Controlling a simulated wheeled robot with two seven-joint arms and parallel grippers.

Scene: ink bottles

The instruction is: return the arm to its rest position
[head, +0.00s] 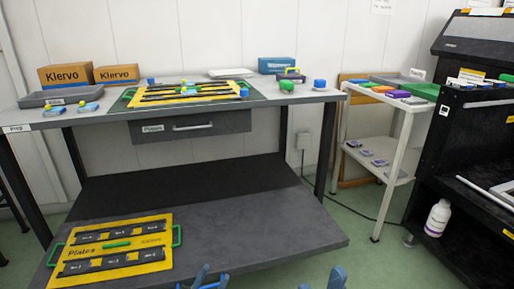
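My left gripper (209,279) shows at the bottom edge, low in front of the grey lower shelf. Its blue fingers stand apart with nothing seen between them. My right gripper (321,283) shows at the bottom edge to its right, with its two blue fingertips apart and no object between them. Both arms are mostly below the frame. Neither gripper touches anything that I can see.
The grey table (280,100) carries a yellow rack (130,98), a grey tray (30,101), boxes and small blue bottles. A yellow plate holder (150,262) lies on the lower shelf (250,235). A white cart (345,120) and black bench (450,150) stand right.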

